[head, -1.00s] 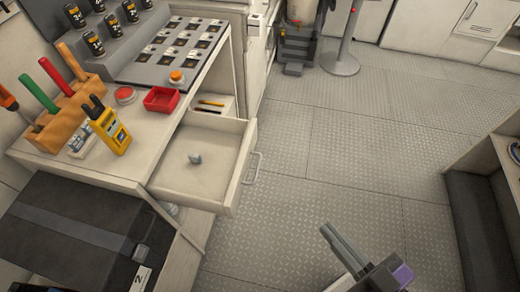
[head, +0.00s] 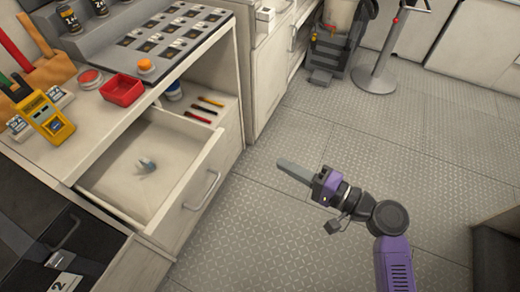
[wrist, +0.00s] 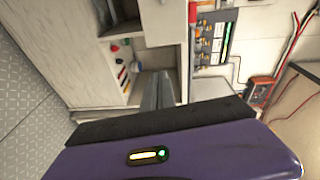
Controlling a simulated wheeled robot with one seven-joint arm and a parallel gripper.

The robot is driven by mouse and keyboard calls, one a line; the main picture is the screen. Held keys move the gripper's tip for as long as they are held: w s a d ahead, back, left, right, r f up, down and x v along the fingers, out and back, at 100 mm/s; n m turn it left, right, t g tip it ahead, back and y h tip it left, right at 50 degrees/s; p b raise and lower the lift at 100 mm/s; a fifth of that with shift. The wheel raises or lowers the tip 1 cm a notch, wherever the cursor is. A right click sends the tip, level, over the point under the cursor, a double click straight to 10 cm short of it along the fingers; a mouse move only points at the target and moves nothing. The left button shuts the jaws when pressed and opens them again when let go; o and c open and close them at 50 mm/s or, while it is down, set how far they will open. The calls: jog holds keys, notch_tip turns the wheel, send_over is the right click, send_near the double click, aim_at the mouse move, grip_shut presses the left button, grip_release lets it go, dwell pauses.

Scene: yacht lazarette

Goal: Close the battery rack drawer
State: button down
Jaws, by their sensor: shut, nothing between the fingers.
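The drawer (head: 180,195) is pulled out from the counter cabinet in the head view, with its inside showing. Its front carries a bar handle (head: 203,190). A small grey object (head: 146,166) lies on the drawer's floor. My gripper (head: 282,164) is shut and empty, its fingers pointing left toward the drawer. It is over the floor to the right of the handle, apart from it. In the wrist view my fingers (wrist: 158,88) show together in front of a pale cabinet; I cannot clearly make out the drawer there.
A shelf with several tools (head: 205,110) is behind the drawer. The counter above holds a red tray (head: 122,90) and a yellow meter (head: 47,118). A black case (head: 35,250) stands at lower left. A post stand (head: 375,78) is farther back. The metal floor (head: 290,240) is clear.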

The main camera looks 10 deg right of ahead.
jog(key=s+a+r+g+y, duration=0.1)
jog(key=s+a+y, duration=0.1)
jog(key=s, duration=0.1)
send_near(220, 153)
jog(key=shift+n+g+y, duration=0.3)
jog(key=shift+n+g, duration=0.1)
jog(key=x, duration=0.7)
jog(key=shift+w+d+r, duration=0.1)
jog(key=shift+w+d, duration=0.05)
jog(key=shift+d, duration=0.05)
jog(key=b+x, duration=0.8)
jog(key=x, duration=1.4)
jog(key=shift+d, duration=0.1)
jog(key=shift+w+a+r, duration=0.2)
jog(key=shift+w+a, duration=0.1)
jog(key=shift+a, duration=0.05)
jog(key=shift+a, duration=0.1)
